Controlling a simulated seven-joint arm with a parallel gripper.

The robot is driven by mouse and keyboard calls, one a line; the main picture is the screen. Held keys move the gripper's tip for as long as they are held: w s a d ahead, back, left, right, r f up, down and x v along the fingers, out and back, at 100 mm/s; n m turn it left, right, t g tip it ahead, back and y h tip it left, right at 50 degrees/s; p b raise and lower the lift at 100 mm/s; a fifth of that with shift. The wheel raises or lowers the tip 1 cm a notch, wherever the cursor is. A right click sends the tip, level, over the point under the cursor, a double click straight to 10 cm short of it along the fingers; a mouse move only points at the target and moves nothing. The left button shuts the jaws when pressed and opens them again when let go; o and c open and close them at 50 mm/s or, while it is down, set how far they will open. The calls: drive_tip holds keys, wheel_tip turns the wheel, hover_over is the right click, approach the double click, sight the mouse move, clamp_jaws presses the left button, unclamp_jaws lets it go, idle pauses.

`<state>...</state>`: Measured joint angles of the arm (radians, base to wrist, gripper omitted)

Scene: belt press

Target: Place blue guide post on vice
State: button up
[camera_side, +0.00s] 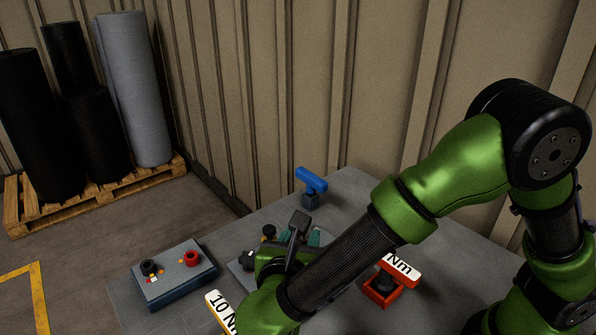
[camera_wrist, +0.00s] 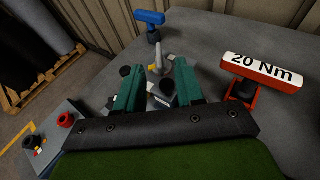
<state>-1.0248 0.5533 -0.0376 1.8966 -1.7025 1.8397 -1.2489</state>
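The only plainly blue piece is a T-shaped blue handle (camera_side: 311,180) in a dark stand at the table's back; it also shows at the top of the wrist view (camera_wrist: 150,18). I cannot tell whether it is the guide post. A grey fixture with black knobs (camera_side: 268,233), possibly the vice, is largely hidden by my arm in the side view. In the wrist view its upright grey lever (camera_wrist: 160,58) shows beyond my fingers. My gripper (camera_wrist: 158,75) has two teal fingers standing apart over this fixture.
A control box (camera_side: 175,272) with black and red knobs stands at the table's left. A red 20 Nm tool (camera_wrist: 262,72) stands at the right. A yellow-edged 10 Nm tool (camera_side: 219,313) is at the front. Rolls on a pallet (camera_side: 95,195) stand behind left.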

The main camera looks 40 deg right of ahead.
drive_tip(key=v, duration=0.5)
drive_tip(key=s+d+r+m+y, duration=0.2)
drive_tip(key=d+m+y, duration=0.2)
drive_tip(key=m, duration=0.6)
drive_tip(key=s+d+r+m+g+y, duration=0.1)
drive_tip(key=s+d+r+m+y, duration=0.2)
drive_tip(key=d+m, duration=0.6)
drive_tip(key=s+d+r+m+y, duration=0.2)
drive_tip(key=d+m+y, duration=0.4)
drive_tip(key=m, duration=0.5)
drive_tip(key=shift+s+d+r+g+y, duration=0.25)
drive_tip(key=shift+d+r+g+y, duration=0.05)
drive_tip(key=shift+g, duration=0.1)
